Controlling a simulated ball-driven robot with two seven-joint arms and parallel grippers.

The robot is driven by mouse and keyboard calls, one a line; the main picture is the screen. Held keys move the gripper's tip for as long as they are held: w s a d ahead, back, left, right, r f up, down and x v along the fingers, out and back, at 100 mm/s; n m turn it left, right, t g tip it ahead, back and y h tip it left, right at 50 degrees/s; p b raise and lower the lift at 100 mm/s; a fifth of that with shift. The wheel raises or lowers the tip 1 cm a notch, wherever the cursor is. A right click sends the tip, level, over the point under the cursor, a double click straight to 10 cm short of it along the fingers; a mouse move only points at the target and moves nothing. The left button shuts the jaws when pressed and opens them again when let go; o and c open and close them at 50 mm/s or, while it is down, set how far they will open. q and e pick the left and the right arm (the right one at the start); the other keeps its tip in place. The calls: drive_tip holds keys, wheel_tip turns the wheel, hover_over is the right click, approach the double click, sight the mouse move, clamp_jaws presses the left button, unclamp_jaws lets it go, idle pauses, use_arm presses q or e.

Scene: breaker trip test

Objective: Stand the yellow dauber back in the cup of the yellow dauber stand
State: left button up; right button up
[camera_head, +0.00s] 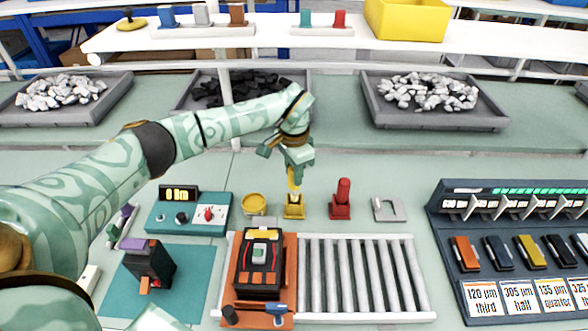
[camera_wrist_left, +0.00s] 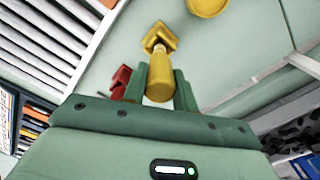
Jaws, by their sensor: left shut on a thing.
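The yellow dauber (camera_head: 294,182) is upright, with its pale lower end at the top of the yellow dauber stand (camera_head: 294,209). My left gripper (camera_head: 297,166) is above the stand and shut on the dauber's upper part. In the left wrist view the yellow dauber (camera_wrist_left: 160,78) sits between the fingers of my left gripper (camera_wrist_left: 160,88), in line with the yellow stand (camera_wrist_left: 158,38). I cannot tell how deep the dauber's end is in the cup. My right gripper is not in view.
A red dauber in its stand (camera_head: 341,202) is close on the right; a yellow round pot (camera_head: 254,205) is close on the left. In front are a roller conveyor (camera_head: 365,277) and a breaker on an orange fixture (camera_head: 260,265). A grey bracket (camera_head: 386,209) lies farther right.

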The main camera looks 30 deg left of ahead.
use_arm(q)
drive_tip(key=shift+f+b, duration=0.9)
drive_tip(key=shift+f, duration=1.45)
drive_tip(key=o, duration=1.1)
drive_tip(key=shift+c, duration=0.2)
drive_tip(key=shift+r, duration=0.15)
wheel_tip(320, 180, up, 16)
drive_tip(key=p, duration=0.2)
drive_tip(key=shift+r, duration=0.15)
